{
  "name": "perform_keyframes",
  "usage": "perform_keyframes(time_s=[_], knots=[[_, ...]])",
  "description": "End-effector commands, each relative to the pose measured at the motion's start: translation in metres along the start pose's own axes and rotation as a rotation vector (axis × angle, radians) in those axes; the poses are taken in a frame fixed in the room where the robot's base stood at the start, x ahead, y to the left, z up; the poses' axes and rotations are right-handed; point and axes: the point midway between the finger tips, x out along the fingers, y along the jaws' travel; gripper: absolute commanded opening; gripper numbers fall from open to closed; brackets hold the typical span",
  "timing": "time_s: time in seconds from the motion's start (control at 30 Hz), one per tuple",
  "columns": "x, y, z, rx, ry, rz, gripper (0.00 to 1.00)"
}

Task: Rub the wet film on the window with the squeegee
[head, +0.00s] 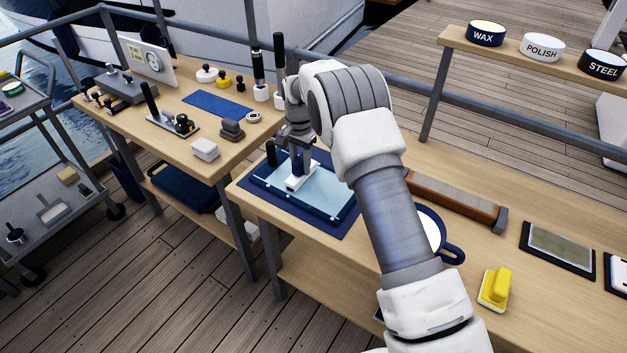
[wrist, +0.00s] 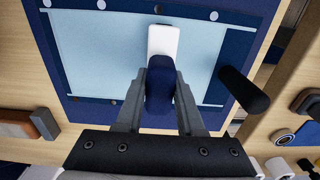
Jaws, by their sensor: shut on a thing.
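The window (head: 262,186) lies flat on a navy mat on the near bench, with a dark blue frame and a pale blue pane (head: 328,193). The pane also shows in the wrist view (wrist: 95,55). I cannot tell a separate wet film from the pane's pale blue surface. My gripper (wrist: 160,85) is shut on the navy handle of the squeegee (wrist: 163,42). Its white head (head: 301,182) is over the pane's left part in the head view; whether it touches is unclear.
A second bench (head: 170,118) with several tools stands left, across a gap. A rail runs behind.

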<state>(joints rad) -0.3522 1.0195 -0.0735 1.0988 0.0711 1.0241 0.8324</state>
Motion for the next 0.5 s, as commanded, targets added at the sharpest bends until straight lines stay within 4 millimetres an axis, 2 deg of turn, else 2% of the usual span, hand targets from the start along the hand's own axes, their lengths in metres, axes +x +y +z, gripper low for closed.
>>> perform_keyframes(time_s=[0.37,0.5], knots=[[0.001,-0.001,0.0,0.0,0.0,0.0,0.0],[0.001,-0.015,0.0,-0.002,0.001,-0.001,0.0]])
